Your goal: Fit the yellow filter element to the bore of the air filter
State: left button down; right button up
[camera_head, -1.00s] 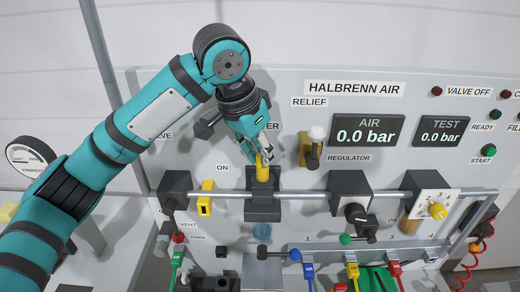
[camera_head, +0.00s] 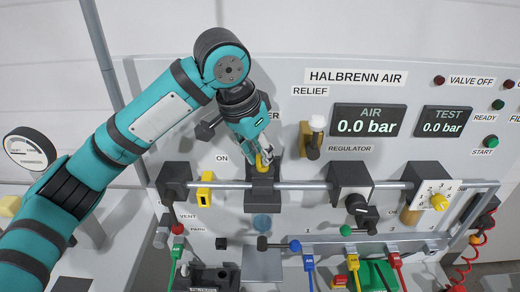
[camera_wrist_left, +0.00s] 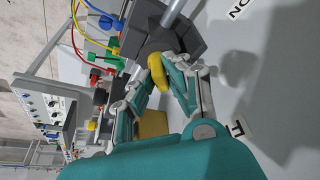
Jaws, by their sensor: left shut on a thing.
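My left gripper (camera_head: 262,158) is shut on the yellow filter element (camera_head: 264,163) at the dark air filter block (camera_head: 262,198) on the rail. The element's lower end meets the top of the block in the head view; its depth in the bore is hidden. In the left wrist view the fingers (camera_wrist_left: 163,76) grip the yellow element (camera_wrist_left: 155,70), close against the dark block (camera_wrist_left: 178,38). A second yellow patch (camera_wrist_left: 153,123) shows between the fingers and the wrist; I cannot tell what it is. My right gripper is not in view.
A yellow-handled valve (camera_head: 204,190) sits on the rail left of the filter. The relief knob (camera_head: 317,123) and regulator block (camera_head: 348,180) stand to the right. Coloured hose connectors (camera_head: 352,262) line the lower front.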

pick_arm(q)
jog(key=shift+f, duration=0.8)
jog(key=c, duration=1.2)
grip_release()
jog(key=shift+c, duration=0.2)
jog(key=shift+r, duration=0.1)
jog(key=v, duration=1.2)
